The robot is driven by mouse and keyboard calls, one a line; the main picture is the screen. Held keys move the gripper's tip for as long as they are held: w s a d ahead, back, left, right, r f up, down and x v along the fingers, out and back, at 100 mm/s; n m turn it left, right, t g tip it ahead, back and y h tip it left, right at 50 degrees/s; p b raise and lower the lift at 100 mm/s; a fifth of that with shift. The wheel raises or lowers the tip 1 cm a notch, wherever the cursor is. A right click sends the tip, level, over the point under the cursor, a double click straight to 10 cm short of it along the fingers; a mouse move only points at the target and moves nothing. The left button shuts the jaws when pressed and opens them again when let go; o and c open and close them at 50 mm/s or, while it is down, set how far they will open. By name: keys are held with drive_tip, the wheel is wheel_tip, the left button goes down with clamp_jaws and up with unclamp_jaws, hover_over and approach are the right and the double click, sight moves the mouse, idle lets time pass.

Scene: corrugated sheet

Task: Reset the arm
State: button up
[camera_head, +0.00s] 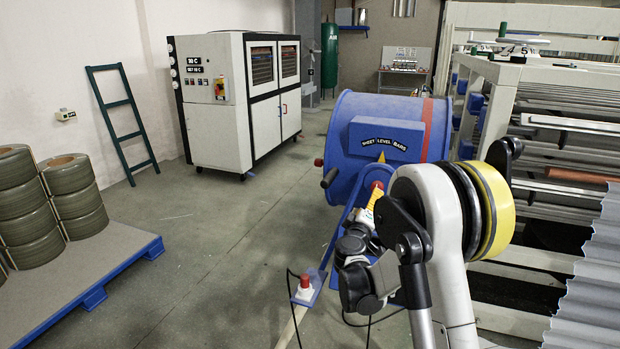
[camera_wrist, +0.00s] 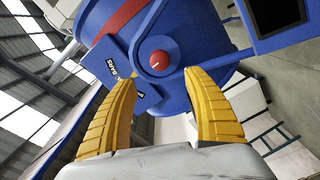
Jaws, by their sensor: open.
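My gripper (camera_wrist: 158,98) shows in the wrist view with two yellow ribbed fingers spread wide apart. It is open, with nothing between the fingers. Beyond the fingers is a blue drum machine (camera_wrist: 215,45) with a red knob (camera_wrist: 160,61). In the head view my white and black arm, with a yellow ring at a joint, stands in front of the blue drum machine (camera_head: 346,145).
A red button box (camera_head: 305,287) is low in front of the drum machine. A white cabinet (camera_head: 228,130) stands behind left. Coils (camera_head: 80,200) sit on a pallet (camera_head: 95,275) at left. A rack line (camera_head: 500,72) and corrugated sheet (camera_head: 590,290) are at right. The left-centre floor is clear.

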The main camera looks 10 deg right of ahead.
drive_tip(key=s+a+r+m+g+y, duration=0.1)
drive_tip(key=s+a+r+m+g, duration=0.15)
drive_tip(key=s, duration=0.65)
drive_tip(key=s+a+r+m+g+y, duration=0.15)
drive_tip(key=s+r, duration=0.25)
drive_tip(key=s, duration=0.4)
drive_tip(key=s+a+f+g+y, duration=0.1)
drive_tip(key=s+a, duration=0.3)
drive_tip(key=s, duration=0.4)
drive_tip(key=s+a+f+m+g+y, duration=0.1)
drive_tip(key=s+a+f+y, duration=0.2)
drive_tip(key=s, duration=0.5)
drive_tip(key=s+a+f+g+y, duration=0.1)
drive_tip(key=s+a+f+y, duration=0.2)
drive_tip(key=s+a, duration=0.4)
drive_tip(key=shift+s+m+g, duration=0.4)
drive_tip(key=shift+s, duration=0.05)
drive_tip(key=shift+y, duration=0.25)
